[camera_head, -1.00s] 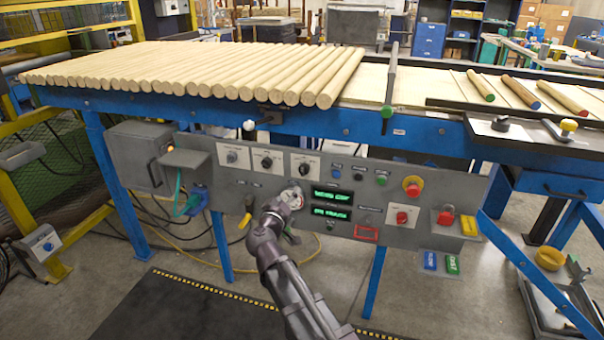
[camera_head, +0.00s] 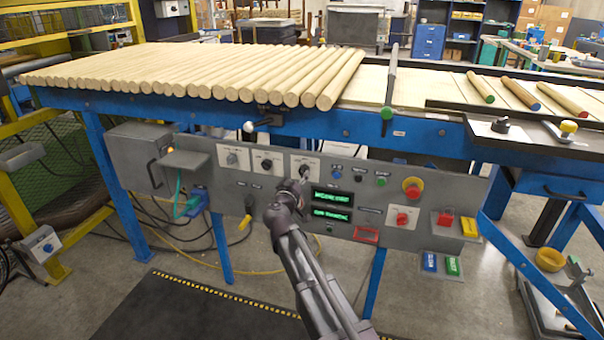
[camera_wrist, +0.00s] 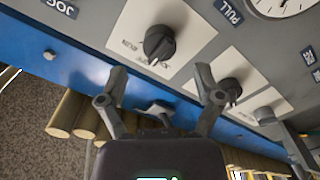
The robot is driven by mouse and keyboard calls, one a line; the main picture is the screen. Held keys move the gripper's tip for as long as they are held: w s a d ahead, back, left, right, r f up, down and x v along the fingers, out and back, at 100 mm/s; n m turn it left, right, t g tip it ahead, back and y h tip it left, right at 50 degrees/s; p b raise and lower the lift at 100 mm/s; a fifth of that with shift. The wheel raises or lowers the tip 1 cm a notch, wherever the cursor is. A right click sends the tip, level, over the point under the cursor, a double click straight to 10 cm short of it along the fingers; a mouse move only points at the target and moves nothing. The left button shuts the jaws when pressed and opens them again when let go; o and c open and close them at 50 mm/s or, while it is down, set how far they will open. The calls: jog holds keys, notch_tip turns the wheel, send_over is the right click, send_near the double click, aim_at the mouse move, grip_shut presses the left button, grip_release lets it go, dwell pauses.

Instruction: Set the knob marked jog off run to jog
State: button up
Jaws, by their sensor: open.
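My gripper (camera_head: 302,182) is just below the right plate. In the wrist view my gripper (camera_wrist: 160,82) is open and empty, its fingers apart. A large knob (camera_wrist: 159,43) lies beyond the fingertips, untouched. A second knob (camera_wrist: 229,91) shows behind the right finger. A blue label reading JOG (camera_wrist: 62,7) is at upper left.
Green-lit displays (camera_head: 332,197), small buttons (camera_head: 381,181) and a red emergency button (camera_head: 412,186) lie right of my gripper. A round gauge (camera_wrist: 282,4) shows in the wrist view. The blue rail (camera_head: 345,125) and wooden dowels (camera_head: 200,75) overhang the panel.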

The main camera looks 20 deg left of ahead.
aim_at(302, 173)
jog(key=shift+w, duration=1.95)
jog(key=shift+c, duration=0.2)
jog(key=c, duration=1.1)
